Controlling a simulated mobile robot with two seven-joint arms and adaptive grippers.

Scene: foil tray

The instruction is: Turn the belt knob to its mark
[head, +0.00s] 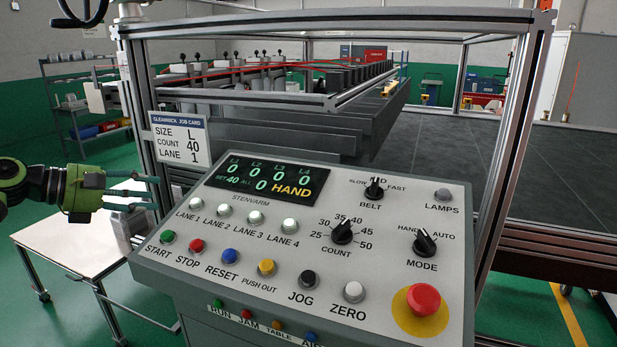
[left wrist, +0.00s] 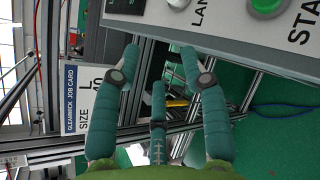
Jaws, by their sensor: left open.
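The belt knob (head: 374,190) is a small black knob at the top of the sloping control panel (head: 215,262), above the word BELT. SLOW is printed to its left, FAST to its right, and a partly hidden label stands above it. Its pointer looks to be roughly upward, but it is small. My left gripper (head: 152,193) is at the panel's left side, well away from the knob, with its teal fingers spread and empty. In the left wrist view the open fingers (left wrist: 158,62) are beside the panel edge; the belt knob is not in that view. My right gripper is not in view.
A red emergency button (head: 423,299), the count knob (head: 342,231), the mode knob (head: 425,241) and several push buttons share the panel. The job card (head: 180,139) and a metal frame post (head: 143,120) stand close to my left gripper. A white table (head: 75,230) is below.

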